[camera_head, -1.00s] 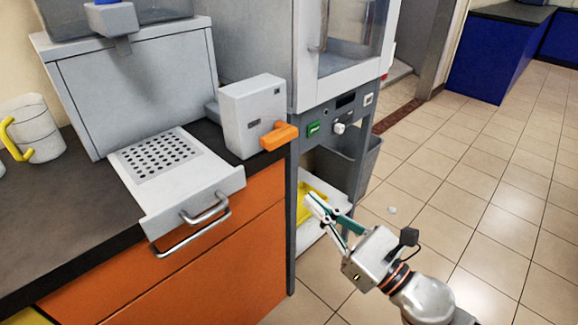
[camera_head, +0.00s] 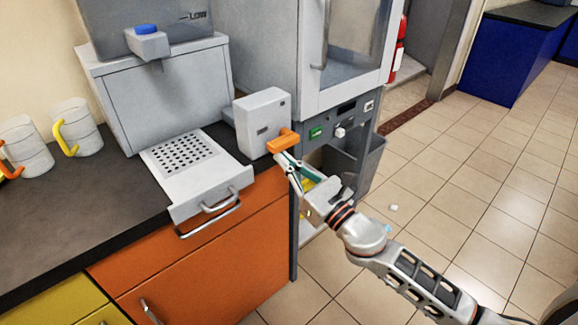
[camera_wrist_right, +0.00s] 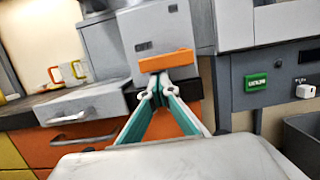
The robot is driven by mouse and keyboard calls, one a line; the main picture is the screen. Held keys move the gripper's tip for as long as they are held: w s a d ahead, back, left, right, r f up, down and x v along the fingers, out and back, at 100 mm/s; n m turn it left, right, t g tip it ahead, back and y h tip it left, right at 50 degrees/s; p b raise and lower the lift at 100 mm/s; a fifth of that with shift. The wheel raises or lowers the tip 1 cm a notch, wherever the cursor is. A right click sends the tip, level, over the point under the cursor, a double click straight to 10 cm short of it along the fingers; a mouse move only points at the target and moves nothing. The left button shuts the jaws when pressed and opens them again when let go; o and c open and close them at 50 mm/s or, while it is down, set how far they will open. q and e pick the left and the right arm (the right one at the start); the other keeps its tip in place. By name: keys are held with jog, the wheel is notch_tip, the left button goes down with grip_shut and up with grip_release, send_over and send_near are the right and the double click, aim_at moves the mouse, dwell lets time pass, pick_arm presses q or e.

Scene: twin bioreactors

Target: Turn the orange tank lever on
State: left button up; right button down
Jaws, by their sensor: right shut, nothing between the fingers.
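The orange tank lever (camera_head: 283,140) sticks out from the front of a grey box (camera_head: 262,118) on the dark counter. In the right wrist view the lever (camera_wrist_right: 166,61) lies level across the lower front of the grey box (camera_wrist_right: 157,32). My right gripper (camera_head: 280,158) is shut and empty, its tips just below the lever. In the right wrist view the gripper's tips (camera_wrist_right: 158,84) show close under the lever; I cannot tell if they touch it. My left gripper is not in view.
A perforated drip tray (camera_head: 185,160) with a metal handle (camera_head: 220,203) stands left of the box. Two mugs (camera_head: 28,148) are farther left. A tall glass-fronted cabinet (camera_head: 345,45) with a green switch (camera_head: 316,132) stands right. The tiled floor (camera_head: 450,180) at right is mostly clear.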

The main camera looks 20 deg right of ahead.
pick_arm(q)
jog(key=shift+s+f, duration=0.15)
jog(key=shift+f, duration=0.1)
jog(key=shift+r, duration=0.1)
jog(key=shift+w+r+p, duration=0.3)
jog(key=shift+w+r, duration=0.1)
pick_arm(e)
jog(key=shift+a+r+m, duration=0.1)
jog(key=shift+r+m, duration=0.1)
jog(key=shift+m, duration=0.3)
